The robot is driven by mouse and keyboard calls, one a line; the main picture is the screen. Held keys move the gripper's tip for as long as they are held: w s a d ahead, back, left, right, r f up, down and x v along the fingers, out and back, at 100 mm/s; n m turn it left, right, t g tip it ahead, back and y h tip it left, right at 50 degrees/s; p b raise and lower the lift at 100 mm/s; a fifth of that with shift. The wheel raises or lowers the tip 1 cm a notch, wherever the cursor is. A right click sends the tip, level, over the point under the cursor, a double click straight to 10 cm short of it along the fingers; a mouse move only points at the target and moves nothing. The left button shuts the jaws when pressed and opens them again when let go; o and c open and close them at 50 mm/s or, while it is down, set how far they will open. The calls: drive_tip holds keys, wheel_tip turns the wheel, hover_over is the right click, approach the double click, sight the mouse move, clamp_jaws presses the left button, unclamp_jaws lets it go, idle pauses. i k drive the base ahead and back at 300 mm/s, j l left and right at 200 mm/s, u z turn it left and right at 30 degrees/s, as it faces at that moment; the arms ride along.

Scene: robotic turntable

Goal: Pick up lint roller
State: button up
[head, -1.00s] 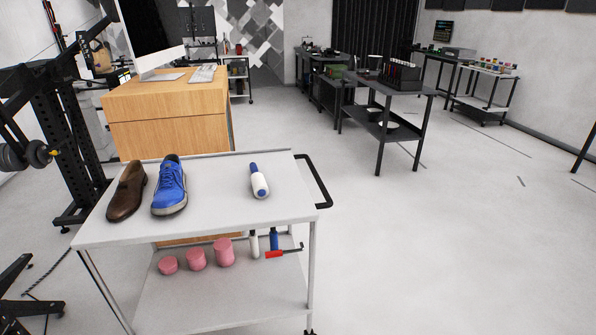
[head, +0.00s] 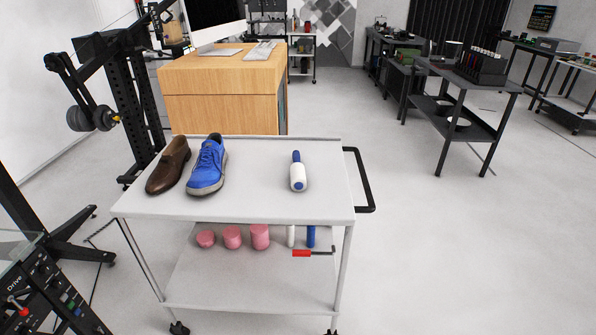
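The lint roller (head: 298,172) lies on the right part of the cart's top shelf. It has a white roll and a blue handle that points away from me. It is apart from the other things on the shelf, with clear surface around it. The white cart (head: 262,205) stands in front of me. My gripper is not in the head view.
A brown shoe (head: 168,166) and a blue shoe (head: 208,166) stand on the cart's left. Pink cylinders (head: 233,238) and a red-handled tool (head: 303,253) lie on the lower shelf. A black handle (head: 366,180) juts out right. Open floor (head: 460,260) lies to the right.

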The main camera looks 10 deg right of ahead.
sight(297, 171)
drive_tip(key=i+l+u, duration=0.15)
drive_tip(key=i+l, duration=0.2)
drive_tip(key=i+l+u, duration=0.2)
drive_tip(key=i+l, duration=0.15)
drive_tip(key=l, duration=0.25)
